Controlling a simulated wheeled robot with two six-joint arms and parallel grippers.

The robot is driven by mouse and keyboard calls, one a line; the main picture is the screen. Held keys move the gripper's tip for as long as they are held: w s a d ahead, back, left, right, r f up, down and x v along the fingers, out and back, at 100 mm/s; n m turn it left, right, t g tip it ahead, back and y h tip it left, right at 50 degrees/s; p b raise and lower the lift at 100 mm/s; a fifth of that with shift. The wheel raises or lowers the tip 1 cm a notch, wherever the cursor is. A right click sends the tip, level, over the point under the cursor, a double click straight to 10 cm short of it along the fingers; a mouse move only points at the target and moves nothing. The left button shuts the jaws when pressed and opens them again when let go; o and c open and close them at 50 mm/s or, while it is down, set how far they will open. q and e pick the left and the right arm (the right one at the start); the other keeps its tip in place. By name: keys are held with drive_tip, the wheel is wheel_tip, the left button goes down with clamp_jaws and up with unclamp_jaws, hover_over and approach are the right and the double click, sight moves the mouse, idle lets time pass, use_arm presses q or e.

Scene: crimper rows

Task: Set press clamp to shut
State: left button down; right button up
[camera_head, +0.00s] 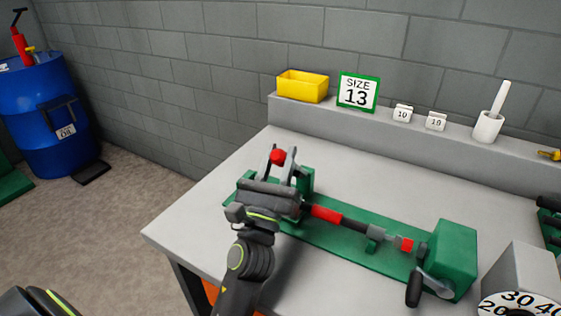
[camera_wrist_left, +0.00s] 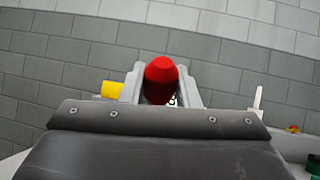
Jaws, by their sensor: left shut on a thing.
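The press clamp (camera_head: 303,180) is at the left end of a green press on the bench, mostly hidden behind my left gripper. A red knob (camera_head: 278,157) shows just beyond the gripper. In the left wrist view the red knob (camera_wrist_left: 161,80) stands between the two grey fingers of my left gripper (camera_head: 280,158). The gripper is shut on this knob. The press's green base (camera_head: 340,240) carries a red and black rod (camera_head: 328,214), a green block (camera_head: 453,255) and a black-handled crank (camera_head: 414,289) on the right. My right gripper is not in view.
A back ledge holds a yellow bin (camera_head: 302,87), a SIZE 13 sign (camera_head: 358,92), small tags marked 10 and 19, and a white cup (camera_head: 488,127). A numbered dial (camera_head: 520,305) is at lower right. A blue drum (camera_head: 47,115) stands on the floor left. Bare bench (camera_head: 185,225) lies left of the press.

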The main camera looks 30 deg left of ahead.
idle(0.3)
use_arm(q)
drive_tip(key=c, duration=1.1)
unclamp_jaws()
drive_tip(key=shift+f, duration=0.1)
